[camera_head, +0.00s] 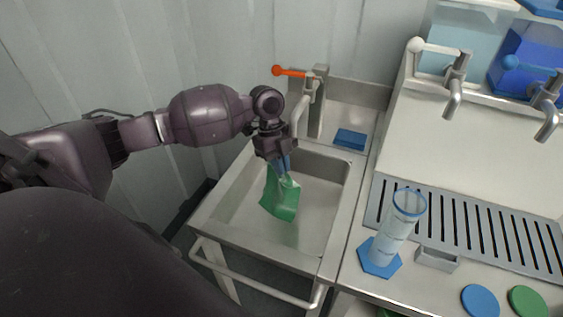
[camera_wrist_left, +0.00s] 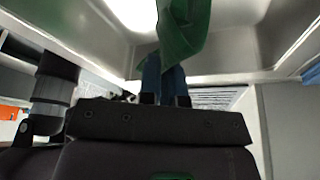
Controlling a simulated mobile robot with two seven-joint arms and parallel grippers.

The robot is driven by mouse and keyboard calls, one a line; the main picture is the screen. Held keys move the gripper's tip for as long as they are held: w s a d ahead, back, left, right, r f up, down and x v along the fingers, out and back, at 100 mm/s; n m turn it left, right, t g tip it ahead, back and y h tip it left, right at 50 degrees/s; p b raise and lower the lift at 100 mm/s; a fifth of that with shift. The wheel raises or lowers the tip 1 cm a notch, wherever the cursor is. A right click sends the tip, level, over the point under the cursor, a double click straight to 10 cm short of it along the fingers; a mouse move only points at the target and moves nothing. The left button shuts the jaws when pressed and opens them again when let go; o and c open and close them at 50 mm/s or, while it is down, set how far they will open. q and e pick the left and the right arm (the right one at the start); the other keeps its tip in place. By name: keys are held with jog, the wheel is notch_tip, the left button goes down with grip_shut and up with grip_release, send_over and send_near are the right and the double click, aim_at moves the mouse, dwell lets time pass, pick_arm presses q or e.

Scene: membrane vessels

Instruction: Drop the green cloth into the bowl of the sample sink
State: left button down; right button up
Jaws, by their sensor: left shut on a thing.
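The green cloth (camera_head: 280,196) hangs from my left gripper (camera_head: 282,164), whose blue fingers are shut on its upper end. The cloth hangs down over the bowl of the sample sink (camera_head: 322,202), within the bowl's outline in the head view. I cannot tell whether its lower edge touches the bowl's floor. In the left wrist view the cloth (camera_wrist_left: 182,35) is pinched at the blue fingers (camera_wrist_left: 163,82), with the metal sink walls around it. My right gripper is not in view.
A tap with an orange lever (camera_head: 290,71) stands behind the bowl, close to my left wrist. A blue sponge-like block (camera_head: 350,139) lies on the sink's back ledge. On the counter to the right are a clear cylinder (camera_head: 397,225), a slotted drain (camera_head: 465,225) and metal taps (camera_head: 455,85).

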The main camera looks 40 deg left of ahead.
pick_arm(q)
notch_tip(320, 180, down, 6)
jog(key=b, duration=0.4)
jog(key=shift+d, duration=0.15)
dwell(0.3)
jog(key=c, duration=1.6)
grip_release()
jog(key=o, duration=1)
jog(key=shift+o, duration=0.2)
